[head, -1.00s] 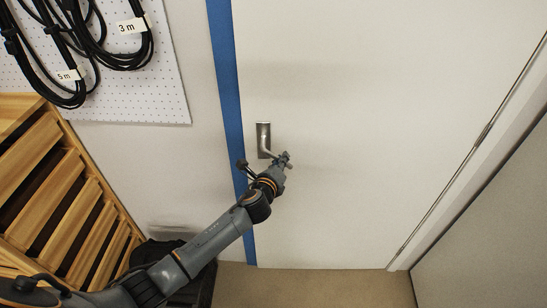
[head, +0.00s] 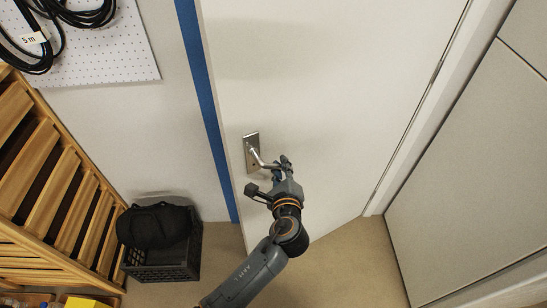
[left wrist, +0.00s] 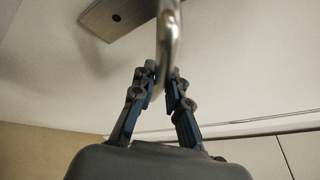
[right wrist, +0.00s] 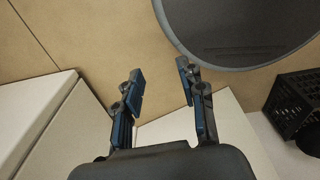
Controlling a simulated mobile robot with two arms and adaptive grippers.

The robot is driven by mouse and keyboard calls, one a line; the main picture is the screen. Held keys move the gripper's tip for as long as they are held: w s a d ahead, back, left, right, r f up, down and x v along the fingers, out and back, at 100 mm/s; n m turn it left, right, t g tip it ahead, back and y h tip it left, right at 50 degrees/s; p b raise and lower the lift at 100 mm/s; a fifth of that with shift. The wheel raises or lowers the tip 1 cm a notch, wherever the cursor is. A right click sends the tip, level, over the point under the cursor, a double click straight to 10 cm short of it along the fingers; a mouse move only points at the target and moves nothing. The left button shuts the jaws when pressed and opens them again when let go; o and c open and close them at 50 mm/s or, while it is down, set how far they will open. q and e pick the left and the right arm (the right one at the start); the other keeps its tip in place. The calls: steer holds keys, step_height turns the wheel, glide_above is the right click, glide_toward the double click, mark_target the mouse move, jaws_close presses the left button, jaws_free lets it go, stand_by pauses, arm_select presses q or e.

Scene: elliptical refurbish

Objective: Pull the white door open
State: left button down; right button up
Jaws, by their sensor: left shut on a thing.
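The white door (head: 330,100) stands ajar in the head view. Its left edge is swung out from the blue frame strip (head: 203,90), and its hinge side is on the right. A metal lever handle with a plate (head: 252,153) sits near the door's left edge. My left gripper (head: 284,166) is shut on the lever's end. In the left wrist view, the lever (left wrist: 167,35) runs down between the fingers (left wrist: 165,88), with the plate behind. My right gripper (right wrist: 160,82) shows only in the right wrist view, open with nothing between its fingers.
A wooden slatted rack (head: 50,180) stands at left. A dark crate (head: 165,265) with a black bag (head: 158,225) sits on the floor beside it. Grey panels (head: 470,170) stand at right. Carpet (head: 345,270) below the door is clear.

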arm_select(q)
steer(key=c, duration=1.3)
jaws_free()
steer(key=v, duration=1.2)
steer(key=shift+c, duration=0.3)
